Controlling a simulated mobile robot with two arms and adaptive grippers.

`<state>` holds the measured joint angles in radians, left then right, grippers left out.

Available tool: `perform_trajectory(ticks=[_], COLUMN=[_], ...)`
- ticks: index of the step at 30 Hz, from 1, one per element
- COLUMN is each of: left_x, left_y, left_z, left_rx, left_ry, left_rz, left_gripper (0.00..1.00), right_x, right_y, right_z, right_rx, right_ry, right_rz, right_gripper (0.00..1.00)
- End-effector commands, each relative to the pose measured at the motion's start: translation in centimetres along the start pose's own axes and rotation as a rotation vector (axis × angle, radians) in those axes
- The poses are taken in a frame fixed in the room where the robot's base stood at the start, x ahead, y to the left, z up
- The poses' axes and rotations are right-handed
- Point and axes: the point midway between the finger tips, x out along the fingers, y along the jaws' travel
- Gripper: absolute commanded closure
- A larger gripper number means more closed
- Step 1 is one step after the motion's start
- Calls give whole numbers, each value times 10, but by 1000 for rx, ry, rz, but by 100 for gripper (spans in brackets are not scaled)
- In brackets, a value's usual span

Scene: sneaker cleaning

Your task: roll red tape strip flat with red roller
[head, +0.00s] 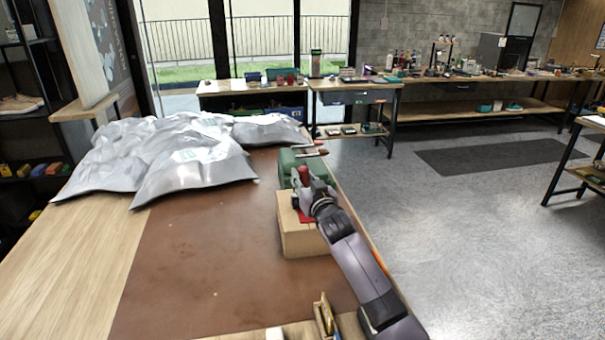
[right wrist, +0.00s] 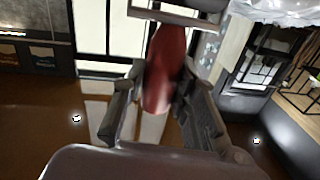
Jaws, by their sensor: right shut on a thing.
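My right gripper (head: 306,185) is over the wooden block at the right edge of the bench. It is shut on a red handle (head: 304,170), which I take to be the red roller's. The handle also shows between the fingers in the right wrist view (right wrist: 163,75), where its far end is hidden. A small patch of the red tape strip (head: 305,216) shows on top of the cardboard-coloured block (head: 300,240), just below the gripper. The gripper and arm hide the rest of it. I cannot tell whether the roller touches the tape. My left gripper is out of view.
A green box (head: 288,163) stands right behind the block. Silver pouches (head: 190,168) cover the bench's back left. The brown mat (head: 200,260) is mostly clear in front of them. Small items stand at the front edge, with a yellow-edged one (head: 325,313) near my arm.

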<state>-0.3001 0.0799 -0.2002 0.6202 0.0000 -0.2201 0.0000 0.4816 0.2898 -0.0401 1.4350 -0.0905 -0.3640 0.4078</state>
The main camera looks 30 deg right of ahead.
Motion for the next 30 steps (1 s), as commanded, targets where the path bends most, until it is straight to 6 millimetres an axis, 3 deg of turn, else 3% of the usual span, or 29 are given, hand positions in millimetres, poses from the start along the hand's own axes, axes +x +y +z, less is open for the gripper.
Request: perform_trajectory(ticks=[30], left_x=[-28], left_y=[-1], left_z=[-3], left_rx=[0], left_ry=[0], left_rz=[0], left_gripper=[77], right_x=[-41], right_y=[-7], right_z=[-1], right_rx=[1], right_ry=[-5], right_rz=[0], right_gripper=[100])
